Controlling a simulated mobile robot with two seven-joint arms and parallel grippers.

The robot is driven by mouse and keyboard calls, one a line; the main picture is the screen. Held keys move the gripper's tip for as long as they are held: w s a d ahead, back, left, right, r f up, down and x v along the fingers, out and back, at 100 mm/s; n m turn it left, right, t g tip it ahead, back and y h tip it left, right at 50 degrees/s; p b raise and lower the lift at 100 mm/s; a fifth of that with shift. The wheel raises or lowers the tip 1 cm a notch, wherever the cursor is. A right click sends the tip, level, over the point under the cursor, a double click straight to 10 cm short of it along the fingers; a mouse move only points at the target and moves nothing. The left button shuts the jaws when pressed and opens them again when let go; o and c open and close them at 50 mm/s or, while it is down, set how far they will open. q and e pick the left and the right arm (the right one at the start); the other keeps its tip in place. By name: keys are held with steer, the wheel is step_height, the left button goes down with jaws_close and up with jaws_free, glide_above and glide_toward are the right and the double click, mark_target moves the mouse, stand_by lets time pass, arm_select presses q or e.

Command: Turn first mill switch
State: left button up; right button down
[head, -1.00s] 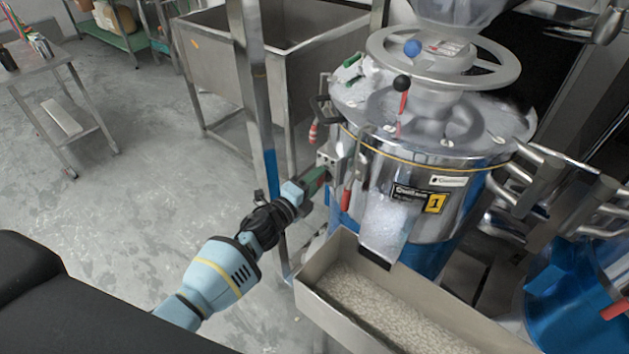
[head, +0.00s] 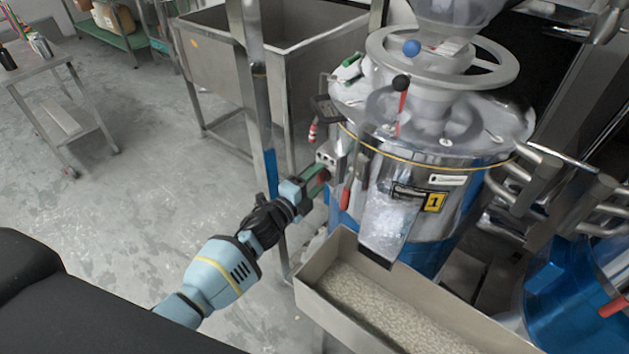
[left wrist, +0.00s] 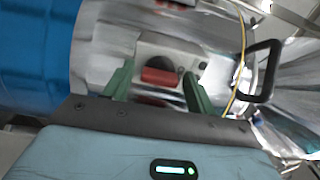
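The first mill (head: 460,205) is a shiny steel drum with a yellow "1" label, right of centre in the head view. Its switch box (head: 326,155) is a small grey box on the drum's left side. In the left wrist view the red switch (left wrist: 160,77) is on a pale plate, with a second red part lower down, partly hidden. My left gripper (head: 318,182) is at the box in the head view. In the left wrist view its green fingers (left wrist: 157,82) are apart, one on each side of the red switch; contact cannot be told.
A steel trough of pale grains (head: 375,310) stands in front of the mill, right of my left arm. A metal post (head: 256,110) rises just behind the gripper. A red-handled lever (head: 346,197) hangs right of the box.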

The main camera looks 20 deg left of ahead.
arm_select(q)
steer(key=shift+o, duration=0.5)
steer(key=v, duration=0.8)
arm_select(e)
steer(key=shift+w+r, duration=0.3)
steer(key=shift+r, duration=0.1)
arm_select(q)
steer(key=s+f+n+g+y, duration=0.1)
steer(key=s+f+n, duration=0.4)
steer(key=s, duration=0.7)
steer(key=s+d+f+n+g+y+p, duration=0.1)
steer(key=s+f+n+g, duration=0.3)
steer(key=s+n, duration=0.4)
steer(key=s+f+n+g+y+p, duration=0.1)
steer(key=s+f+n, duration=0.5)
steer(key=s, duration=1.1)
steer(key=shift+s+d+n+g+y, duration=0.25)
steer(key=shift+s+n+g+y, duration=0.25)
steer(key=shift+g, duration=0.6)
arm_select(e)
steer(key=shift+w+d+r+t, duration=0.1)
steer(key=shift+w+r+t, duration=0.1)
steer(key=shift+w+r, duration=0.35)
steer(key=shift+w+d+r+t, duration=0.1)
steer(key=shift+w+r+t, duration=0.2)
steer(key=shift+r, duration=0.35)
